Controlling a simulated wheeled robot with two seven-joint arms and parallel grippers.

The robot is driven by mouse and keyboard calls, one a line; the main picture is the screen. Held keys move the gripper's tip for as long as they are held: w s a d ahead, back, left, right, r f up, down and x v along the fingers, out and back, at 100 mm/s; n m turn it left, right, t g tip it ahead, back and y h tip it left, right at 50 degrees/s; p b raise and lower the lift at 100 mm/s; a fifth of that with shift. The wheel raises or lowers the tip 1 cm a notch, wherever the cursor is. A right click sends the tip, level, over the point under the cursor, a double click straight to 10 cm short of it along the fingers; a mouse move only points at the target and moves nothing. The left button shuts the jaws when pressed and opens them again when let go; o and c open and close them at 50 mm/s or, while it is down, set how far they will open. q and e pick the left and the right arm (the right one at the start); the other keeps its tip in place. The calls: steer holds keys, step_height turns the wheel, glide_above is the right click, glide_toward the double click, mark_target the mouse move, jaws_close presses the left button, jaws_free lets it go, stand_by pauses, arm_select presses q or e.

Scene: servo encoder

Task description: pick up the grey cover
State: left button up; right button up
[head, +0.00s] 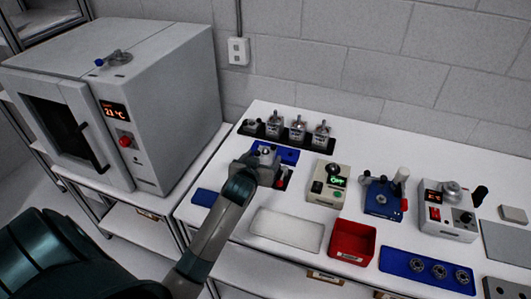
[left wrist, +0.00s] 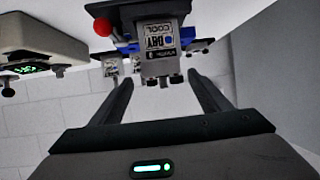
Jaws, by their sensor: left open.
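My left gripper (head: 266,163) is over the blue fixture at the left part of the white table. It is open. In the left wrist view its two fingers (left wrist: 160,97) stand apart, on either side of a grey block (left wrist: 158,68) with a printed label. The block sits at a blue fixture (left wrist: 187,33) with a red knob (left wrist: 103,27). I cannot tell whether this block is the grey cover, or whether the fingers touch it. In the head view the gripper and wrist hide much of this spot. My right gripper is not in view.
A black rack (head: 284,137) with several grey labelled units stands behind. A beige box with a green display (head: 328,184) and a red bin (head: 352,242) are to the right. A white tray (head: 287,229) lies in front. A large oven (head: 150,110) stands left.

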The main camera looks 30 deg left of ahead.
mark_target(265, 154)
arm_select(q)
steer(key=x, duration=0.1)
steer(key=p+x, duration=0.1)
steer(key=shift+w+a, duration=0.2)
steer(key=shift+a, duration=0.1)
steer(key=shift+w+f, duration=0.35)
steer(key=shift+c, duration=0.6)
steer(key=c, duration=1.2)
steer(key=shift+o, duration=0.2)
steer(key=shift+r, duration=0.1)
